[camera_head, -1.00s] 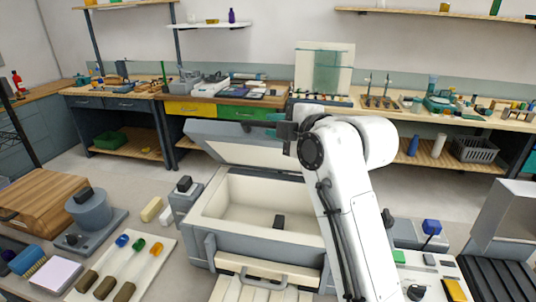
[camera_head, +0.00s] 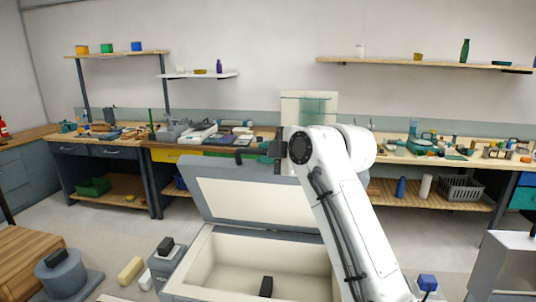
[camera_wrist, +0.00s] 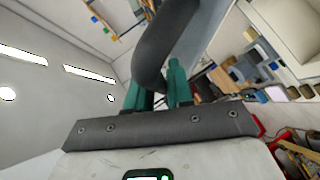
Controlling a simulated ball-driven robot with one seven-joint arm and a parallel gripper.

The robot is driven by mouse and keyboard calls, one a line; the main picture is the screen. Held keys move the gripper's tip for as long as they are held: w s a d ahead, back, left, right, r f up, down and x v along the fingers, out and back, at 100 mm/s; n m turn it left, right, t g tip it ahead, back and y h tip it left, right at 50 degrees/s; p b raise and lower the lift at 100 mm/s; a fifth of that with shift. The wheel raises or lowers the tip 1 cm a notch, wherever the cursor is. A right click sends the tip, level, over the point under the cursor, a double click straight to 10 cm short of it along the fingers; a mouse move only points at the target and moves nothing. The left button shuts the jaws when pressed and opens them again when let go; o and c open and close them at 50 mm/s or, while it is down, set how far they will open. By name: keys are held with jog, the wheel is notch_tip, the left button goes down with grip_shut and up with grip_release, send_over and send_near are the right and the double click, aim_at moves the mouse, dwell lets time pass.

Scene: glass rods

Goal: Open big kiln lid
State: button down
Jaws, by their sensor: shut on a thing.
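The big kiln (camera_head: 190,272) is a grey box with a pale lining, and its inside shows open below the raised lid. The lid (camera_head: 258,200) stands tilted up at the back, its pale inner face toward me and its grey rim around it. My gripper (camera_head: 273,150) is at the lid's top edge, shut on the dark lid handle (camera_head: 249,153). In the wrist view, the teal fingers of my gripper (camera_wrist: 160,80) close around the dark curved handle (camera_wrist: 165,38). My white arm hides the right part of the lid and kiln.
A small dark block (camera_head: 266,287) shows inside the kiln. A grey round device (camera_head: 61,275) and a yellowish block (camera_head: 131,270) lie to the left. A blue-topped item (camera_head: 428,283) is at the right. A long workbench (camera_head: 400,158) with tools stands behind, across open floor.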

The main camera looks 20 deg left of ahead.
jog(key=c, duration=1.1)
grip_release()
jog(key=shift+f, duration=0.1)
jog(key=shift+d, duration=0.1)
jog(key=shift+s+d, duration=0.15)
jog(key=shift+d, duration=0.1)
jog(key=b+v, duration=0.3)
jog(key=v, duration=0.7)
jog(key=shift+r, duration=0.35)
